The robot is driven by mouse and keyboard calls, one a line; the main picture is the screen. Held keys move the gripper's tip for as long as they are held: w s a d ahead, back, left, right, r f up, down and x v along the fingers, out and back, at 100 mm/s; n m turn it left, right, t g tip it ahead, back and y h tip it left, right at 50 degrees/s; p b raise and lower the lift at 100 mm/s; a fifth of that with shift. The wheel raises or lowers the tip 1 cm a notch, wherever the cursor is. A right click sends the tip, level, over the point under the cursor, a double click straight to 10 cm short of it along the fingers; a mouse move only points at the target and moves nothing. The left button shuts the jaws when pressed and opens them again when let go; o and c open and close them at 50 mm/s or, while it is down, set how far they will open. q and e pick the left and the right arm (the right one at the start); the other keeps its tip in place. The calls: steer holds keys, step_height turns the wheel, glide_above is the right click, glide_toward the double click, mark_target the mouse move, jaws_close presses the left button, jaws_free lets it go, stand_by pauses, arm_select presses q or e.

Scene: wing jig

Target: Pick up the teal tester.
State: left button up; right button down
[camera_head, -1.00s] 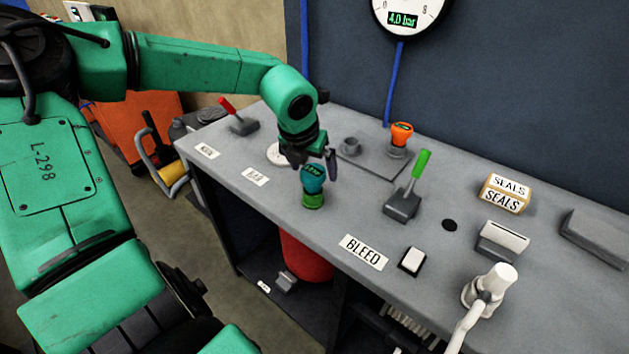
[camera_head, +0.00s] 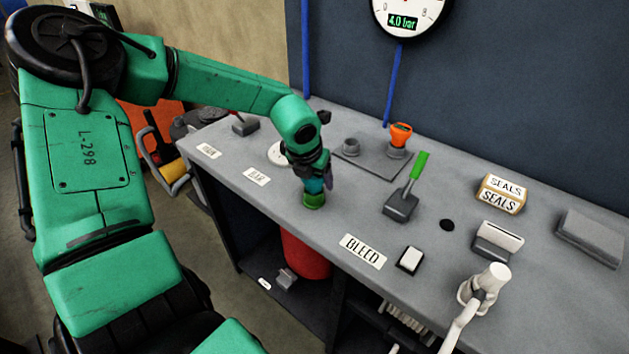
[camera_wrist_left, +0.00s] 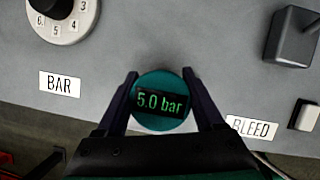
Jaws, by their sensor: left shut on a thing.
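My right gripper is not in view.
An orange tester (camera_head: 401,134) stands on a grey plate behind. A green-handled lever (camera_head: 409,194), a "SEALS" box (camera_head: 502,193) and a white valve (camera_head: 484,289) are to the right. A numbered dial (camera_wrist_left: 62,18) is beside the "BAR" label (camera_wrist_left: 60,84).

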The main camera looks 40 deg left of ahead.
arm_select(q)
steer(key=shift+w+r, duration=0.1)
steer(key=shift+r, duration=0.4)
step_height(320, 180, up, 22)
steer(key=shift+p, duration=0.4)
